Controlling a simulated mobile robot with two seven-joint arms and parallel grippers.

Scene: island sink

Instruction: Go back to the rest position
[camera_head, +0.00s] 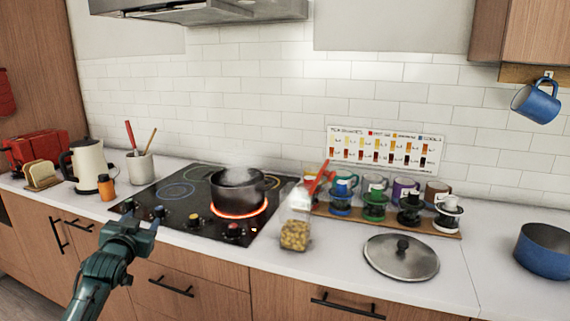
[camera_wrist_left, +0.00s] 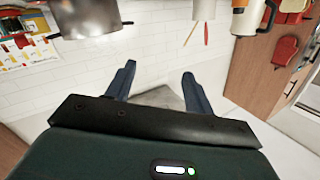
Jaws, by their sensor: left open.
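My left gripper (camera_head: 143,210) is in front of the left side of the black cooktop, near the counter's front edge in the head view. Its two blue fingers stand apart in the left wrist view (camera_wrist_left: 158,72), with nothing between them. A black pot (camera_head: 238,188) stands on the glowing red burner of the cooktop (camera_head: 172,216), with steam above it. My right gripper is in neither view.
A glass jar (camera_head: 295,232) with yellow contents and a lid (camera_head: 401,257) lie right of the cooktop. A kettle (camera_head: 89,168) and utensil holder (camera_head: 140,166) stand left. A rack with mugs (camera_head: 375,190) and a blue pot (camera_head: 545,252) are further right.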

